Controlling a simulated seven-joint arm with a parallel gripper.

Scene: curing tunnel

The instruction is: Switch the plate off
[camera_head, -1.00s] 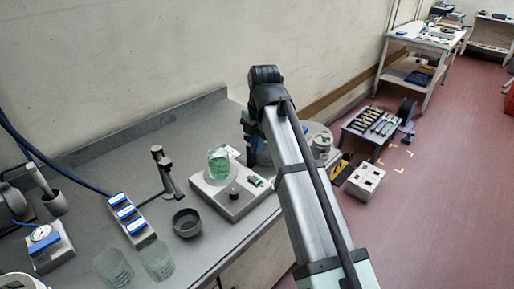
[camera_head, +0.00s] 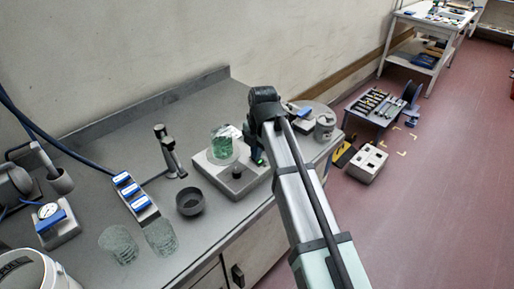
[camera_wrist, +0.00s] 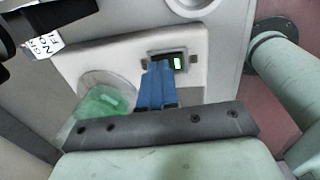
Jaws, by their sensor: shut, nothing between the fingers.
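The plate (camera_head: 212,178) is a pale grey box on the bench. A clear beaker of green liquid (camera_head: 221,140) stands on it, and a dark knob (camera_head: 237,171) is on its top. In the wrist view the plate (camera_wrist: 100,52) carries a dark switch panel with a lit green rocker (camera_wrist: 178,62). My gripper (camera_wrist: 157,64) has its blue fingers shut and empty, with the tips over the panel just left of the green part. Whether they touch it I cannot tell. The fingers cover part of the switch. In the head view my arm largely hides the gripper.
A dark bowl (camera_head: 190,201) and two clear beakers (camera_head: 119,245) stand left of the plate. A white socket box (camera_head: 367,164) lies on the floor.

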